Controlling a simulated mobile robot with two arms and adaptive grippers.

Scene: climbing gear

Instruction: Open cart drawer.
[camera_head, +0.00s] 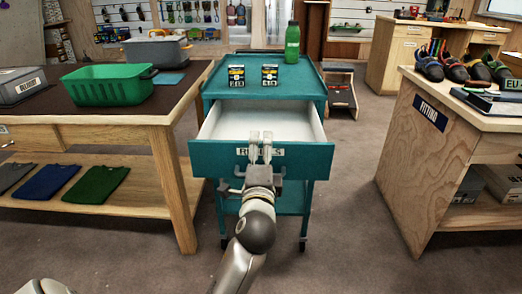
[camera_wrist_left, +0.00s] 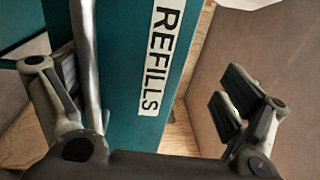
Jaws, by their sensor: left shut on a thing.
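The teal cart (camera_head: 222,84) stands in the middle of the head view, with its top drawer (camera_head: 312,158) pulled well out and its white inside empty where it shows. The drawer front has a white label reading REFILLS, partly covered by my left gripper in the head view; it is clear in the left wrist view (camera_wrist_left: 162,60). My left gripper (camera_head: 260,147) is at the middle of the drawer front, shut on the drawer's metal bar handle (camera_wrist_left: 86,60). The handle is mostly hidden behind the gripper in the head view. My right gripper is out of view.
A green bottle (camera_head: 292,42) and two small black-and-yellow packs (camera_head: 236,76) stand on the cart top. A wooden table (camera_head: 160,118) with a green basket (camera_head: 108,86) is close on the left. The fitting counter (camera_head: 425,160) stands right, with bare floor between it and the cart.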

